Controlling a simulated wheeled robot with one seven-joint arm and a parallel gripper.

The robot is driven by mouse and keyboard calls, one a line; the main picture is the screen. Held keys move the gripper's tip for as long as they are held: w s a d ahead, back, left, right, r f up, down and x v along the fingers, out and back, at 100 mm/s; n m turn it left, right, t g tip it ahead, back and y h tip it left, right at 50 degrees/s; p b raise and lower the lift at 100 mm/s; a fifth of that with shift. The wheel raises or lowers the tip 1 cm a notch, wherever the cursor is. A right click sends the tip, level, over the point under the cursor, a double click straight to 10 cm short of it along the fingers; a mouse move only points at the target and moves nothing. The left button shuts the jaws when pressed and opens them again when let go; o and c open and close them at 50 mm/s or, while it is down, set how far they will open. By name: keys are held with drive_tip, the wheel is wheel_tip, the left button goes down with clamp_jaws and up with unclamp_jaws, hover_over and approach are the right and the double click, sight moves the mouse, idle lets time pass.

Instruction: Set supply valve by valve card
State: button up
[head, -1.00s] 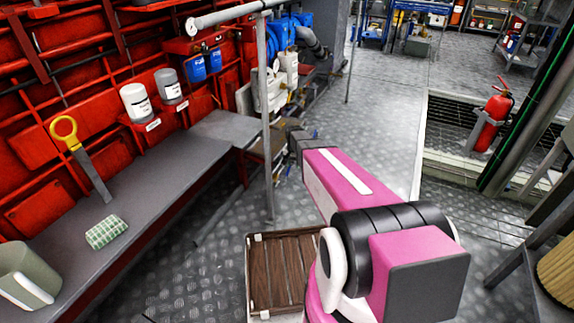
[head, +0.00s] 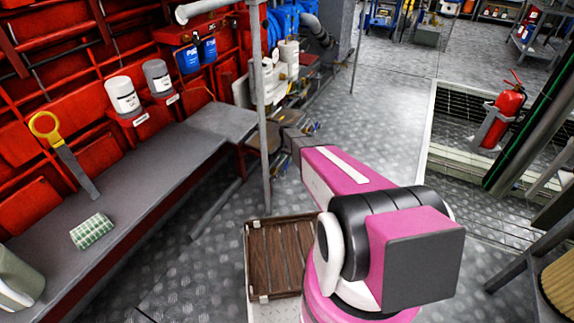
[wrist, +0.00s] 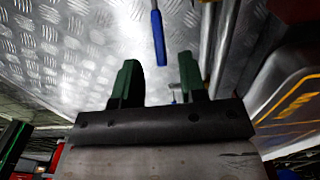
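My gripper (wrist: 160,85) shows in the wrist view with its two green fingers apart and nothing between the tips. A blue rod-like handle (wrist: 157,38) shows just beyond the fingertips, and a small blue piece (wrist: 176,93) shows near the right finger. I cannot tell whether either belongs to a valve. In the head view my pink and black arm reaches away toward the pipework, and my gripper cannot be made out there. Blue fittings (head: 287,24) and white cylinders (head: 288,58) stand along the far wall. I cannot pick out the supply valve or the valve card.
A grey bench (head: 150,175) on the left holds a yellow-handled tool (head: 45,124), a checked cloth (head: 92,231) and a jug (head: 15,278). A vertical pole (head: 261,120) and a wooden slatted crate (head: 281,255) are near my arm. A fire extinguisher (head: 505,112) stands right.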

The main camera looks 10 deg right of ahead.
sight(287, 164)
wheel_tip(287, 164, down, 5)
drive_tip(key=shift+f, duration=0.1)
clamp_jaws()
drive_tip(key=shift+w+d, duration=0.1)
drive_tip(key=shift+w+d+f+g+y, duration=0.25)
drive_tip(key=shift+f+g+y, duration=0.3)
drive_tip(key=shift+g, duration=0.2)
drive_tip(key=shift+w+d+f+g+y, duration=0.1)
drive_tip(key=shift+w+f+g+y, duration=0.25)
drive_tip(key=shift+g+y, duration=0.35)
drive_tip(key=shift+w+d+f+g+y, duration=0.2)
drive_tip(key=shift+f+g+y, duration=0.3)
drive_tip(key=shift+g, duration=0.35)
drive_tip(key=shift+f, duration=0.1)
